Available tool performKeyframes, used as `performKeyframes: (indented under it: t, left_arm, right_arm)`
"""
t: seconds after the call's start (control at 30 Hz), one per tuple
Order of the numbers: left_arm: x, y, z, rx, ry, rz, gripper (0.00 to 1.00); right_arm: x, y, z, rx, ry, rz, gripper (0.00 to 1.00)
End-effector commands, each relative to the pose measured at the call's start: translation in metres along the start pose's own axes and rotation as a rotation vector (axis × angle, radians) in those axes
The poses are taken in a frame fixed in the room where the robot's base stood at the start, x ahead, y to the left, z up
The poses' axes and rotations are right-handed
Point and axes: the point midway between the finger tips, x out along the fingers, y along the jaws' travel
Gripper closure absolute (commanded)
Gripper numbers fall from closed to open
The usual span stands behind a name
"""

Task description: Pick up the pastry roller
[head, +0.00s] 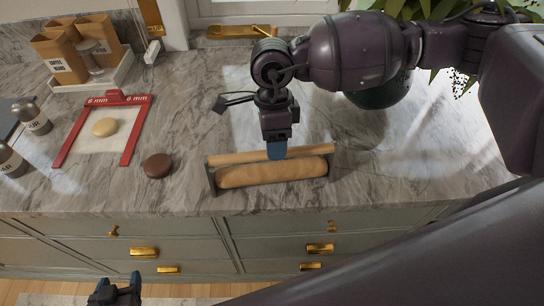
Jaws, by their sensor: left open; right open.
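The pastry roller (272,173) lies on the marble counter near its front edge. It has a thick, light-brown roller in front, a thinner wooden bar behind and dark end brackets. My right gripper (277,151) comes down from above, its blue fingertip overlapping the middle of the rear bar. It is open; one finger hides the other, and I cannot tell whether it touches the bar. My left gripper (115,288) is open and empty at the bottom left, in front of the drawers and below counter height in the picture.
A brown round item (158,165) sits left of the roller. A dark pot (380,92) with a plant stands at the back right, behind my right arm.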

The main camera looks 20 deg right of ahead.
Motion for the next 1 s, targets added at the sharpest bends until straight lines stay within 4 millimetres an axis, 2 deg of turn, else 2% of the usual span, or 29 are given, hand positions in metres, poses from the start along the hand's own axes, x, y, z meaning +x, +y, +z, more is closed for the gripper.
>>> performKeyframes:
  t: [0.1, 0.23, 0.57, 0.9, 1.0]
  left_arm:
    - [-0.003, -0.001, -0.009, 0.000, 0.007, 0.000, 0.36]
    - [-0.003, -0.001, -0.012, 0.001, 0.012, 0.000, 0.36]
    - [-0.003, -0.001, -0.012, 0.000, 0.011, 0.000, 0.36]
    - [-0.004, -0.001, -0.008, 0.000, 0.004, 0.000, 0.36]
    - [-0.005, -0.001, -0.007, 0.000, 0.002, -0.001, 0.36]
  right_arm:
    - [0.016, 0.006, 0.003, -0.001, 0.001, 0.003, 0.46]
    - [0.031, 0.004, 0.002, 0.001, 0.000, 0.003, 0.46]
    - [0.037, 0.004, 0.002, 0.000, -0.001, 0.001, 0.46]
    - [0.036, 0.004, 0.002, 0.000, 0.000, 0.001, 0.98]
    - [0.035, 0.004, 0.003, 0.000, -0.002, -0.001, 1.00]
